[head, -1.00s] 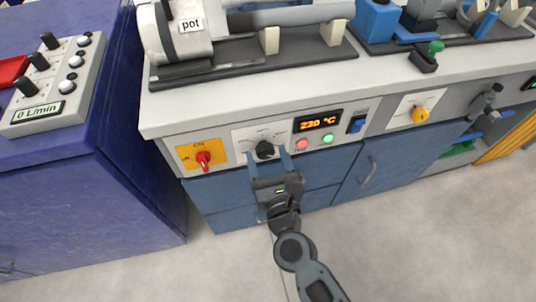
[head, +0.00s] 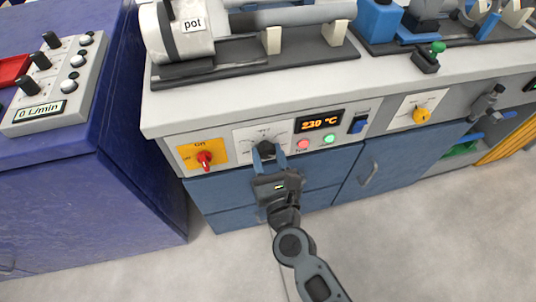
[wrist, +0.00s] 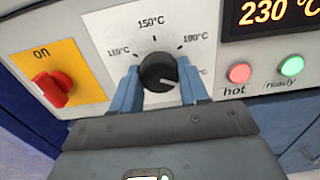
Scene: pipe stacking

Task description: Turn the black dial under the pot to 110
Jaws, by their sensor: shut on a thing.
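The black dial (head: 266,148) is on a white panel below the pot (head: 183,32). In the wrist view the dial (wrist: 158,72) has a white pointer mark aimed to the right and slightly down, near a partly hidden label. The scale shows 110°C at left, 150°C at top and 190°C at upper right. My gripper (wrist: 159,80) has its two blue fingers on the left and right sides of the dial, shut on it. The display (head: 320,122) reads 230 °C.
A red switch (wrist: 50,90) on a yellow plate, marked on, is left of the dial. Hot (wrist: 239,73) and ready (wrist: 290,66) lamps are to the right, with the green one bright.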

